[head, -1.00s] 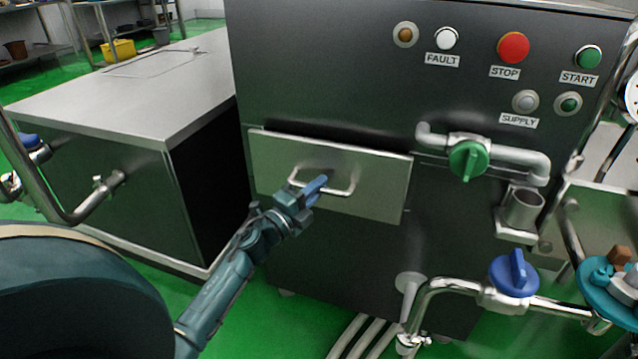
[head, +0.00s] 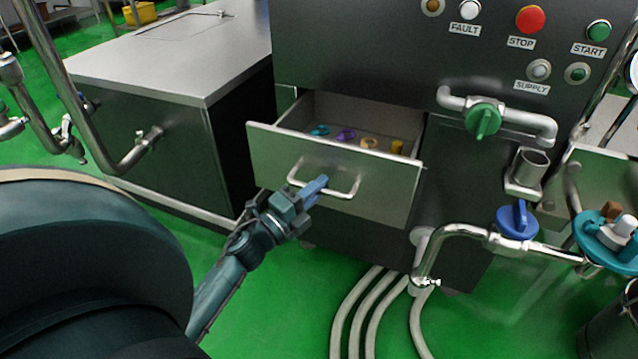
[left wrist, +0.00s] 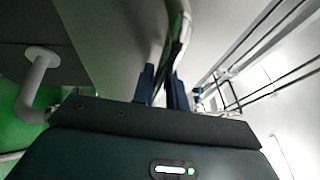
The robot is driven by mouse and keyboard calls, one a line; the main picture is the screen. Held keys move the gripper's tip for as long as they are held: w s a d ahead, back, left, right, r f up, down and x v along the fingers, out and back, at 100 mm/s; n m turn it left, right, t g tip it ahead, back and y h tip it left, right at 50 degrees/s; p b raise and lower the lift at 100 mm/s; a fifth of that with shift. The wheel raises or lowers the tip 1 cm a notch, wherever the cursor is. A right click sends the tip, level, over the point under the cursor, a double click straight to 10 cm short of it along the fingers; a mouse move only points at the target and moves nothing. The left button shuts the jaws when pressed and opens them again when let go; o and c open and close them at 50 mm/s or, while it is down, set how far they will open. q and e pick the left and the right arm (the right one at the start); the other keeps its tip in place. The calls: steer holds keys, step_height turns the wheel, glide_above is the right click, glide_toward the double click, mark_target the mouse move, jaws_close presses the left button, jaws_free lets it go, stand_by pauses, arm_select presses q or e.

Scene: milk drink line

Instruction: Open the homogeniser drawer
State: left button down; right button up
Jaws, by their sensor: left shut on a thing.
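The homogeniser drawer (head: 385,190) is a steel-fronted drawer low in the dark machine cabinet, and it stands pulled out. Several small coloured parts lie inside it: a teal one (head: 320,130), a purple one (head: 346,134), a tan one (head: 369,143) and a yellow one (head: 397,146). My left gripper (head: 314,188) is at the left part of the drawer's bar handle (head: 345,194) and is shut on it. In the left wrist view the fingers (left wrist: 160,88) close around the handle bar (left wrist: 178,50). My right gripper is not in view.
A valve with a blue knob (head: 518,220) and a steel pipe stand right of the drawer. A green valve (head: 484,120) and a steel cup (head: 528,168) are on the cabinet front. Hoses (head: 365,305) run over the green floor. A steel-topped cabinet (head: 190,60) stands left.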

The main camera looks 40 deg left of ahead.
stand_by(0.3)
arm_select(q)
steer(key=c, duration=1.4)
jaws_free()
steer(key=v, duration=1.3)
steer(key=shift+p, duration=0.4)
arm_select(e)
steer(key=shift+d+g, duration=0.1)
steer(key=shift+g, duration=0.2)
arm_select(q)
steer(key=shift+s+a, duration=0.1)
steer(key=shift+s, duration=0.05)
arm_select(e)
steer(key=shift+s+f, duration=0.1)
